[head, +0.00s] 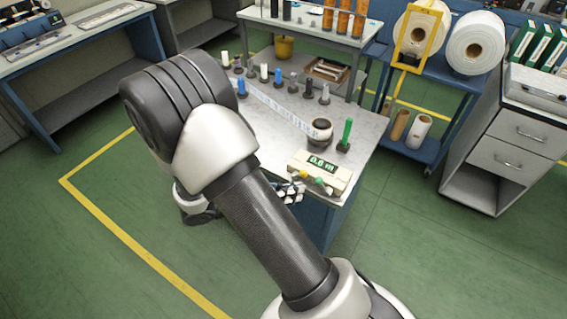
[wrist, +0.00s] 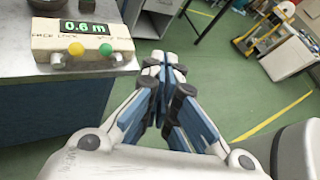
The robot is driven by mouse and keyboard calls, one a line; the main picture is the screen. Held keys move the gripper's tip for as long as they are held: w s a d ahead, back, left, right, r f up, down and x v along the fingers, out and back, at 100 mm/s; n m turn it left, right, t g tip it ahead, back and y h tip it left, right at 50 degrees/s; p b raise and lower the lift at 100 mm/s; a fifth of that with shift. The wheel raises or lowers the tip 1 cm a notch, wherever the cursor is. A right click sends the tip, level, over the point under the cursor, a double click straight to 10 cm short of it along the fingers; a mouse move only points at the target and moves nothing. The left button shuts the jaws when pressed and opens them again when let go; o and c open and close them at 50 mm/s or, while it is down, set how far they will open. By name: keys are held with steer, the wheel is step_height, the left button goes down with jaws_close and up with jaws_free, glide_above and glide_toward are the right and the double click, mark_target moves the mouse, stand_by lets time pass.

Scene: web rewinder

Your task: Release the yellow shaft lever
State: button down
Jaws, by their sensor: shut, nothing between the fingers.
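The yellow lever knob (wrist: 76,48) is on the front of a cream control box (wrist: 40,38) in the wrist view. A green knob (wrist: 106,48) sits just right of it. My gripper (wrist: 165,72) has its blue fingers together and empty. It is right of both knobs and apart from them, beyond the box's right end in the picture. In the head view my gripper (head: 291,192) shows beside the front of the control box (head: 320,168), partly hidden by my arm. The knobs are small there.
The box stands at the front edge of a grey bench (head: 275,120). A roll (head: 320,129) with a printed web, a green post (head: 346,134) and several small posts stand behind it. A blue cart (head: 425,150) with large rolls is at right. Green floor is clear at left.

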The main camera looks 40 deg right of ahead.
mark_target(300, 175)
step_height(300, 175, down, 17)
steer(key=w+n+t+h, duration=0.2)
steer(key=n+t, duration=0.4)
steer(key=n, duration=0.5)
steer(key=shift+w+d+r+n+b, duration=0.15)
steer(key=shift+w+r+n+b, duration=0.05)
steer(key=shift+n+b, duration=0.2)
steer(key=w+d+b, duration=0.3)
steer(key=w+d, duration=0.2)
steer(key=d, duration=0.5)
steer(key=shift+w+d+r, duration=0.15)
steer(key=shift+d+r, duration=0.05)
steer(key=shift+r, duration=0.25)
